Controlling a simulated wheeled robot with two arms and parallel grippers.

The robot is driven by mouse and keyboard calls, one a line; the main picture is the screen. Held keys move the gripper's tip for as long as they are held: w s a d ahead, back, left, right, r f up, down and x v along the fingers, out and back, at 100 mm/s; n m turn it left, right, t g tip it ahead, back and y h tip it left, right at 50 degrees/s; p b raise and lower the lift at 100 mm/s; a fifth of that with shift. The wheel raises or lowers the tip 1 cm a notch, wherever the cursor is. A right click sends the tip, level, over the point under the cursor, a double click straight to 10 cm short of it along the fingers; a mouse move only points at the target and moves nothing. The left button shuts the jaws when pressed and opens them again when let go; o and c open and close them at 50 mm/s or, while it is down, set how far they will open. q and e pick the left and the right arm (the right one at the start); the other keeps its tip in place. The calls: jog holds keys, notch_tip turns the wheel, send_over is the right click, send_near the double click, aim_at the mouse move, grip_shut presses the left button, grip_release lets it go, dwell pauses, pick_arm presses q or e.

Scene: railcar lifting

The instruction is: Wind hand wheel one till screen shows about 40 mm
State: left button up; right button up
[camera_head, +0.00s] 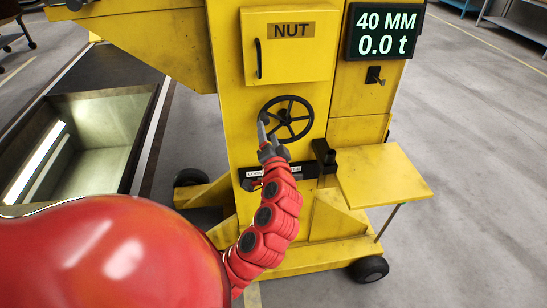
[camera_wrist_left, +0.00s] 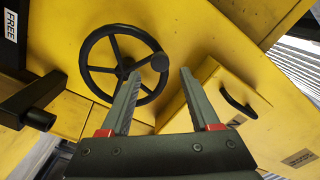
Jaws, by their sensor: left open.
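The black hand wheel (camera_head: 286,119) is mounted on the front of the yellow lifting column (camera_head: 235,90), below a box labelled NUT. The screen (camera_head: 384,32) at the upper right reads 40 MM and 0.0 t. My left gripper (camera_head: 267,140) is at the lower left of the wheel. In the left wrist view its two fingers (camera_wrist_left: 158,95) are spread apart, with the wheel (camera_wrist_left: 100,66) behind and to the left. The wheel's round knob (camera_wrist_left: 159,62) shows between the fingertips; I cannot tell whether they touch it. My right gripper is not in view.
The NUT box (camera_head: 290,55) has a black handle. A black lever bracket (camera_head: 324,155) and a yellow side shelf (camera_head: 383,175) are right of my gripper. An open floor pit (camera_head: 83,140) lies at left. Grey floor is clear at right.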

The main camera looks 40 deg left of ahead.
pick_arm(q)
jog(key=p+v, duration=0.6)
jog(key=v, duration=0.4)
jog(key=shift+d+p, duration=0.2)
jog(key=shift+p, duration=0.15)
jog(key=shift+s, duration=0.1)
